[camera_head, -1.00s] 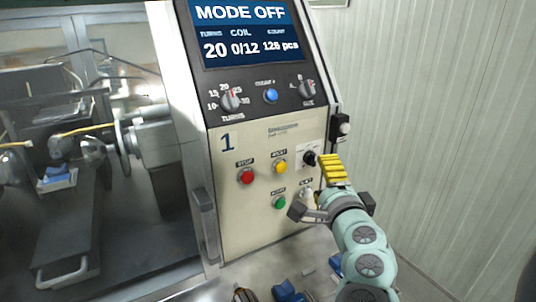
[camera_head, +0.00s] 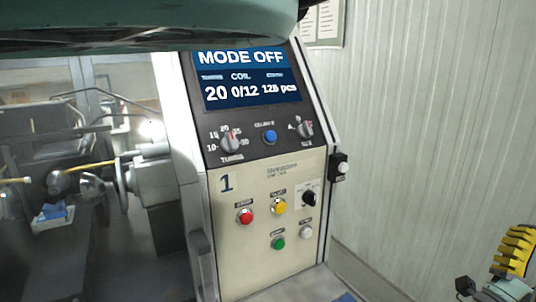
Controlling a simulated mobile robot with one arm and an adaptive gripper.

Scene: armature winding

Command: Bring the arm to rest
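My gripper (camera_head: 490,276) is in the bottom right corner, cut off by the picture edge. A yellow ribbed part (camera_head: 515,250) and a dark finger part (camera_head: 465,287) of it show. I see nothing held, but its opening is not clear. It is well to the right of the machine's control panel (camera_head: 258,222), apart from it. A teal link of my arm crosses the top left of the view, above the panel's screen.
The screen (camera_head: 240,85) reads MODE OFF, 20 and 0/12. Red (camera_head: 245,216), yellow (camera_head: 279,207) and green (camera_head: 278,243) buttons and a black selector (camera_head: 309,198) are on the panel. Winding machinery (camera_head: 150,175) is at left. A pale ribbed wall (camera_head: 430,130) is behind at right.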

